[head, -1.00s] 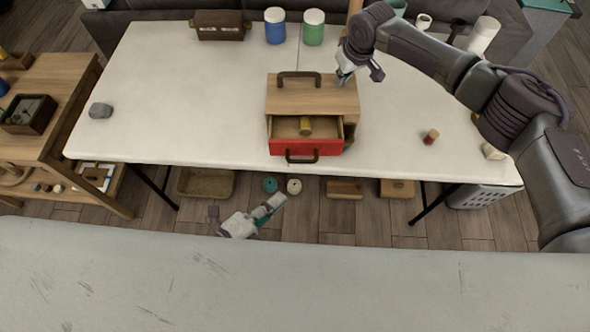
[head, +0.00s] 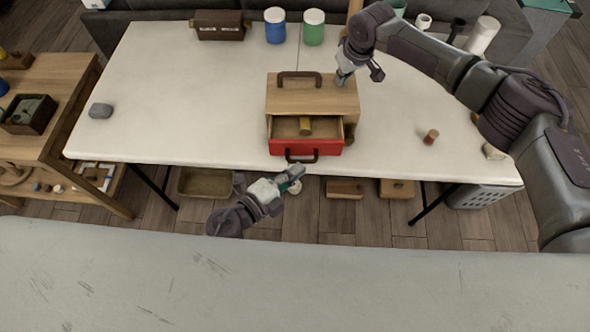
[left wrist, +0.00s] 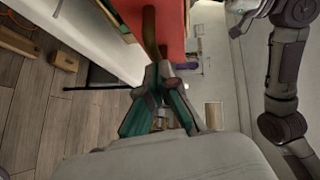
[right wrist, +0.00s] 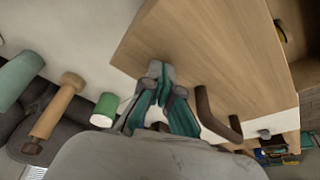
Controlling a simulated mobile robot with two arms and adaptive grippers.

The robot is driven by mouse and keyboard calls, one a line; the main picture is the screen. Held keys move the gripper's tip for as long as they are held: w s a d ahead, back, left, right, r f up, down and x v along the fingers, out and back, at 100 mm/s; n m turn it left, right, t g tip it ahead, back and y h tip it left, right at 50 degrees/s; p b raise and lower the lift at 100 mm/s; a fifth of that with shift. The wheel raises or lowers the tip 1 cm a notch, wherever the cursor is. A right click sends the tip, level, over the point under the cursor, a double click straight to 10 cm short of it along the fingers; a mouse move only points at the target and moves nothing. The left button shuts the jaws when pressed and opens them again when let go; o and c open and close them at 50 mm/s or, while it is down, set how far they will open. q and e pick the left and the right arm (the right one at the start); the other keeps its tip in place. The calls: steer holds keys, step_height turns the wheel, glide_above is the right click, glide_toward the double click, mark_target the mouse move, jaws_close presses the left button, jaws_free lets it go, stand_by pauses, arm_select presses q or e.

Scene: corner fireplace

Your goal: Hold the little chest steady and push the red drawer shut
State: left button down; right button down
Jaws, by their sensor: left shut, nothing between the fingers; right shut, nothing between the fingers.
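The little wooden chest (head: 312,98) stands on the white table, with a brown handle on its top.
A blue jar (head: 275,26), a green jar (head: 313,28) and a dark brown box (head: 219,26) stand at the table's back. A small red-brown cylinder (head: 431,137) is at the right, a grey stone (head: 100,111) at the left. The table left of the chest is clear.

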arm_select(q)
steer(key=w, duration=0.9)
steer(key=shift+a, duration=0.35)
arm_select(e)
steer(key=shift+s+f, duration=0.3)
steer(key=shift+f, duration=0.05)
arm_select(q)
steer(key=s, duration=0.3)
steer(key=s+r, duration=0.1)
steer(key=s, duration=0.1)
steer(key=shift+d, duration=0.15)
glide_toward(295, 140)
steer(key=s, duration=0.1)
steer(key=s+f, duration=0.1)
steer(key=shift+s+d+f, duration=0.15)
steer(key=shift+s+f, duration=0.15)
steer(key=shift+s, duration=0.05)
